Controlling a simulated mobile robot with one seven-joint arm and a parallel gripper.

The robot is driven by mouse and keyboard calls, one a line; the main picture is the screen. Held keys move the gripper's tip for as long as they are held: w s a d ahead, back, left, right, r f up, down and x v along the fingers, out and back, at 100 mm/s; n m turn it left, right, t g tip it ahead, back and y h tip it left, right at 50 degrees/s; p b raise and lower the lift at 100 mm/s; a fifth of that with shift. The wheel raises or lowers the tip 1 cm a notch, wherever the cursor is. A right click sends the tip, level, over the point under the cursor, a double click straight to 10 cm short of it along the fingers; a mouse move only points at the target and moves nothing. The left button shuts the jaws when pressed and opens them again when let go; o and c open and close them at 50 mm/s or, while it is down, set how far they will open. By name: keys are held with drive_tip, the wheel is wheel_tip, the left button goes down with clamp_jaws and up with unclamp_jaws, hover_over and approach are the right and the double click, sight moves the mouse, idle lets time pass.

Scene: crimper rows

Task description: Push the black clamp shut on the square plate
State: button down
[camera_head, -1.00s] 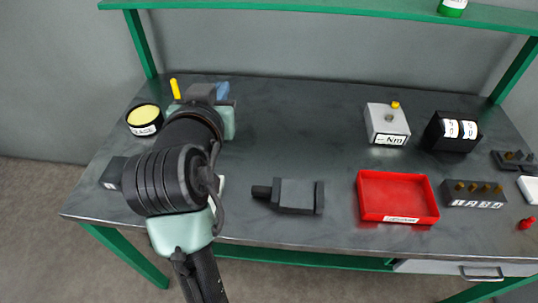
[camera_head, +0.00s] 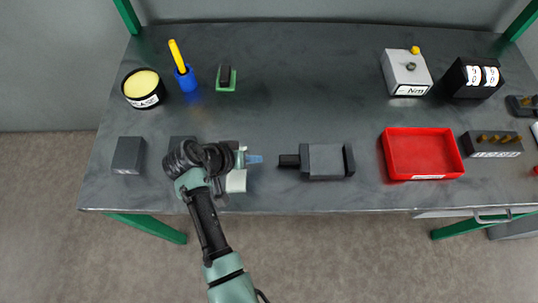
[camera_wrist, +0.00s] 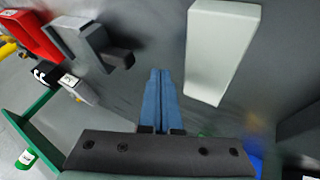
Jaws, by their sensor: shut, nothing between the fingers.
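A small green square plate (camera_head: 232,87) lies toward the back left of the table in the head view. A black clamp part (camera_head: 225,74) stands up from it; it is too small to tell how far its lever is tilted. My gripper (camera_head: 258,159) is near the front of the table, well apart from the clamp, with its blue fingertips pointing right. In the wrist view the blue fingers (camera_wrist: 160,95) lie together with nothing between them. The clamp cannot be made out in the wrist view.
A pale block (camera_head: 236,181) is beside my gripper, and a grey vise (camera_head: 325,161) stands to its right. A blue holder with a yellow handle (camera_head: 178,57) stands left of the clamp. A red tray (camera_head: 424,153) is farther right. The table's back middle is clear.

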sight(280, 158)
drive_tip(key=d+p, duration=0.1)
drive_tip(key=d, duration=0.2)
drive_tip(key=shift+d+p, duration=0.25)
drive_tip(key=shift+p, duration=0.1)
drive_tip(key=shift+w+d, duration=0.1)
drive_tip(key=shift+d, duration=0.15)
drive_tip(key=shift+d, duration=0.95)
